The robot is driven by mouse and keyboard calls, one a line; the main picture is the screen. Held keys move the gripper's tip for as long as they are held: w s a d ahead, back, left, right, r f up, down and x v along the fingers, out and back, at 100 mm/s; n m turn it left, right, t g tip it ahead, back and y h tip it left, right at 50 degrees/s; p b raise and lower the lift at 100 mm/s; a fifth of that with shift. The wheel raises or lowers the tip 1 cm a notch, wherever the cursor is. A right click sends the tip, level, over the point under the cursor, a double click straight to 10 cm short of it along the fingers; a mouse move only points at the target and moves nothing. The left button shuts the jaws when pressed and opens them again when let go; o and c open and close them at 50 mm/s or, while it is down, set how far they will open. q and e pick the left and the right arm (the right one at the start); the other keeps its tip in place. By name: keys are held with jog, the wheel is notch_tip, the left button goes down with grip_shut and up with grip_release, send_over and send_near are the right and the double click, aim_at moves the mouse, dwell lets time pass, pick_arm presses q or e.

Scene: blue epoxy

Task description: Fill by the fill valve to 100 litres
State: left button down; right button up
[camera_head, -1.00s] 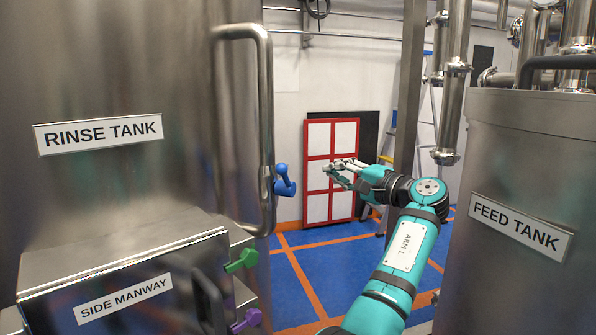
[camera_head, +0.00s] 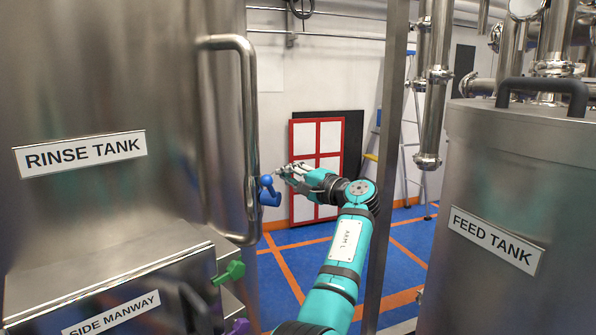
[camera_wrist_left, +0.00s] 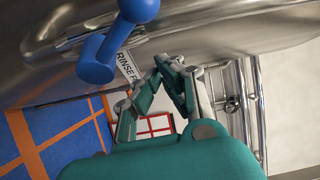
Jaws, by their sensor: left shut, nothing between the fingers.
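A blue valve handle (camera_head: 269,191) sticks out from the right side of the rinse tank (camera_head: 110,60), beside its tall pipe. It shows large at the upper left of the left wrist view (camera_wrist_left: 97,62). A partly hidden label (camera_wrist_left: 127,66) beside it there starts with "RINSE F". My left gripper (camera_head: 284,170) is shut and empty, just right of and slightly above the blue handle in the head view. Its fingers also show in the left wrist view (camera_wrist_left: 172,72), apart from the handle in the picture. No level readout is visible. My right gripper is out of view.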

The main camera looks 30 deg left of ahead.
aim_at(270, 192)
pick_arm(q)
jog(key=shift+s+d+p, duration=0.1)
jog(key=shift+s+p, duration=0.4)
jog(key=shift+s, duration=1)
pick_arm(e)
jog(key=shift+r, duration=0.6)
pick_arm(q)
jog(key=shift+f, duration=0.1)
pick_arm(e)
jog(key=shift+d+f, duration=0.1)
